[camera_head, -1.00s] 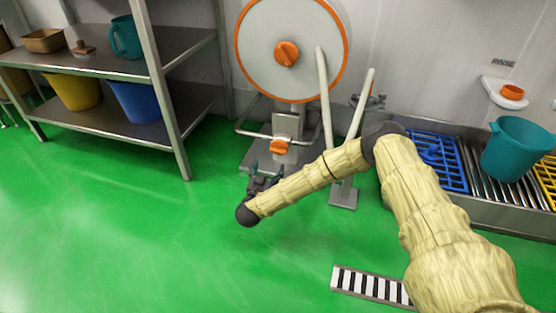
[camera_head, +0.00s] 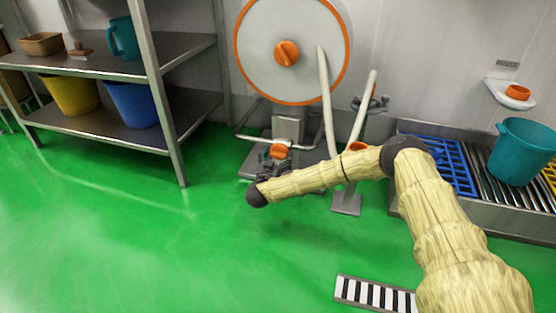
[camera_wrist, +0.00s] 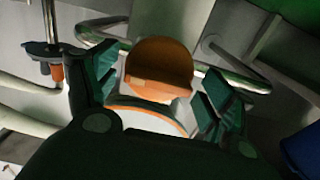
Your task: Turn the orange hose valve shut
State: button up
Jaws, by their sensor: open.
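The orange hose valve (camera_head: 279,151) is a rounded knob on the grey base below the hose reel. It also shows in the wrist view (camera_wrist: 158,68), with a pale, orange-edged ring just below it in the picture. My gripper (camera_head: 272,164) is right in front of the valve in the head view and partly covers its lower side. In the wrist view my gripper's dark green fingers (camera_wrist: 158,85) stand apart, one on each side of the knob. They are open, and I cannot tell whether either touches it.
The white hose reel (camera_head: 288,55) with an orange rim is on the wall above. A pale hose (camera_head: 326,100) hangs to its right. A steel shelf (camera_head: 110,125) with buckets stands left, a grated drain with a teal bucket (camera_head: 522,150) right.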

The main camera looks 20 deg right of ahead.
jog(key=shift+w+d, duration=0.25)
jog(key=c, duration=0.9)
jog(key=shift+r, duration=0.1)
